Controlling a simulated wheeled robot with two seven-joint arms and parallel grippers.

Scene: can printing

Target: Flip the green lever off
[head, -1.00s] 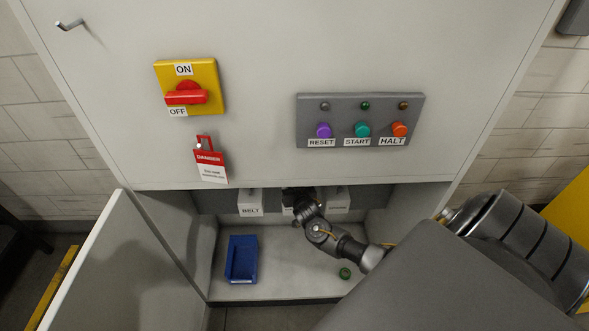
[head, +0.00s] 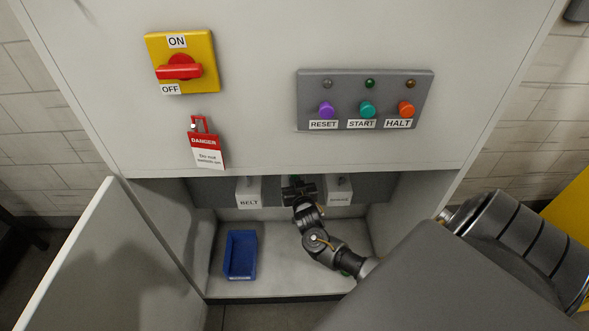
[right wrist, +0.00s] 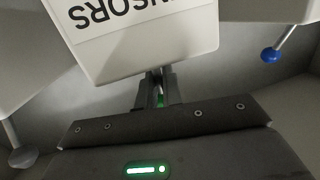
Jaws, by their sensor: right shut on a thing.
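In the right wrist view, a small patch of green, the green lever (right wrist: 161,101), shows between the fingers of my right gripper (right wrist: 154,82). The gripper is shut on it, and the fingers hide most of it. The fingers are close to a white box whose label ends in "NSORS" (right wrist: 140,45), seen upside down. In the head view, my right gripper (head: 298,188) is inside the open lower cabinet, in front of the middle box, and hides it. Whether the lever points up or down cannot be told. My left gripper is not in view.
The BELT box (head: 248,192) and another white box (head: 338,190) flank the gripper. A blue-tipped lever (right wrist: 271,55) is on a neighbouring box. A blue bin (head: 240,256) stands on the cabinet floor. The cabinet door (head: 100,265) is open at left.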

